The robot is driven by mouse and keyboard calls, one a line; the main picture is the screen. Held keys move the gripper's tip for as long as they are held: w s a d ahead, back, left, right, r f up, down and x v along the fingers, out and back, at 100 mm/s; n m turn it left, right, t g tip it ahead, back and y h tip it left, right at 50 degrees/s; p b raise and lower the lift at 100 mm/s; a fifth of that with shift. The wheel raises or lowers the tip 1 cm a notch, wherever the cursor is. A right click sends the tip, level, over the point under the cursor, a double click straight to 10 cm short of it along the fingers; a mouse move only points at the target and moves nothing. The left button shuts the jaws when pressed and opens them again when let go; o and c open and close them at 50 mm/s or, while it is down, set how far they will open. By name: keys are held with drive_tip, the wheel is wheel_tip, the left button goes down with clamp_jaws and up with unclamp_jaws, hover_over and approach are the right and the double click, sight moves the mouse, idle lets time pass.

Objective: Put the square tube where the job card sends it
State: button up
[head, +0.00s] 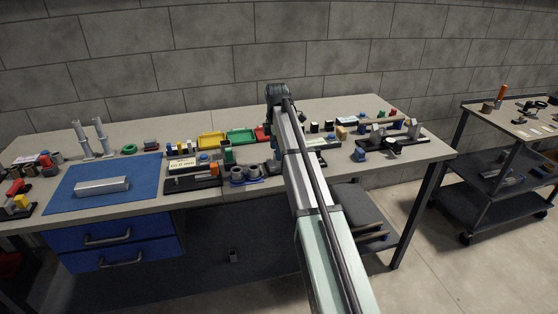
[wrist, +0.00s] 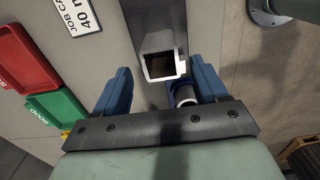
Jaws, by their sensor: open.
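A pale square tube (wrist: 160,58) shows in the wrist view, its hollow, dark end facing the camera. My gripper (wrist: 160,82) is open. Its two blue jaws stand either side of the tube, with a narrow gap showing on the left; I cannot tell whether the right jaw touches it. The job card (wrist: 76,14) is partly in the wrist view, with "JOB CA" and "40" readable; the rest is cut off.
A red tray (wrist: 22,62) and a green tray (wrist: 55,116) marked GOOD lie to the left. A blue holder (wrist: 181,93) is close below the tube. In the head view, a silver bar (head: 102,186) lies on a blue mat (head: 65,204); small parts crowd the bench.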

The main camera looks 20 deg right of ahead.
drive_tip(key=f, duration=0.4)
drive_tip(key=shift+s+d+f, duration=0.1)
drive_tip(key=shift+d+f, duration=0.25)
drive_tip(key=shift+f, duration=0.05)
drive_tip(key=shift+c, duration=0.2)
clamp_jaws()
wheel_tip(320, 180, up, 10)
drive_tip(key=a+n, duration=0.1)
drive_tip(key=a, duration=1.1)
drive_tip(key=s+a+f+n, duration=0.1)
drive_tip(key=a, duration=1.1)
drive_tip(key=a+n, duration=0.1)
drive_tip(key=a, duration=1.2)
drive_tip(key=shift+s+f, duration=0.15)
drive_tip(key=shift+a+m, duration=0.15)
drive_tip(key=shift+m, duration=1.35)
